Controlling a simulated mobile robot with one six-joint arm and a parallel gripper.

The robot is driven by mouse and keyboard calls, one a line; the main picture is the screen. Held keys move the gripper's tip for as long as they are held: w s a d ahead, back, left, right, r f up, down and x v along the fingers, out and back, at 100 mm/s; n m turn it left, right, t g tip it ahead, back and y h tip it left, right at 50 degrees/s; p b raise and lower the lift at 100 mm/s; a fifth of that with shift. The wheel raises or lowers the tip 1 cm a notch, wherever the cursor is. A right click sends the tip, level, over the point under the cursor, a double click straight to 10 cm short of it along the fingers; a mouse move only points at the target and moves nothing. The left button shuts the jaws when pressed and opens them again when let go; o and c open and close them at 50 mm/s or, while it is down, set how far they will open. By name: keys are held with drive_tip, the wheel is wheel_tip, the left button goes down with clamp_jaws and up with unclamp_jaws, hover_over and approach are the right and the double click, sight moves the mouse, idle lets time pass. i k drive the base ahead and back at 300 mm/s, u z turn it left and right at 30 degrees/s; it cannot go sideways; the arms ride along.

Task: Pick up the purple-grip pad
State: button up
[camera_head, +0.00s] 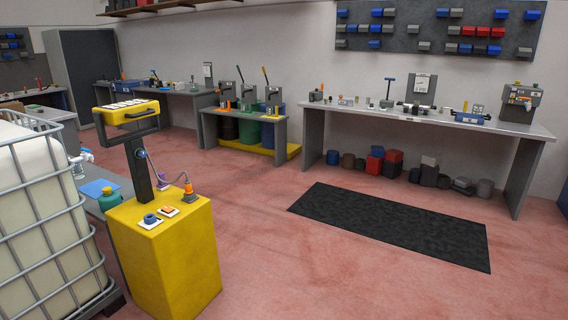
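I cannot pick out the purple-grip pad for certain. A small purple part (162,183) shows beside the dark post on top of the yellow cabinet (180,255), at the lower left. It is too small to tell whether it is the pad's grip. On the cabinet's near edge lie a blue ring-shaped piece (150,219) and a small white and orange piece (169,211). An orange and grey piece (189,191) stands farther right on the same top. My gripper is not in view.
A caged white tank (40,190) stands at the left edge. A long grey bench (425,122) with several tools is at the back right, with bins under it. A smaller bench (240,115) is at the back centre. A black mat (390,225) lies on the open red floor.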

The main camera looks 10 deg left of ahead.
sight(162, 186)
drive_tip(key=u, duration=0.2)
drive_tip(key=i, duration=0.85)
drive_tip(key=u, duration=0.6)
drive_tip(key=i, duration=0.75)
drive_tip(key=u, duration=0.8)
drive_tip(key=i, duration=0.55)
drive_tip(key=u, duration=0.9)
drive_tip(key=i, duration=0.85)
drive_tip(key=u, duration=0.4)
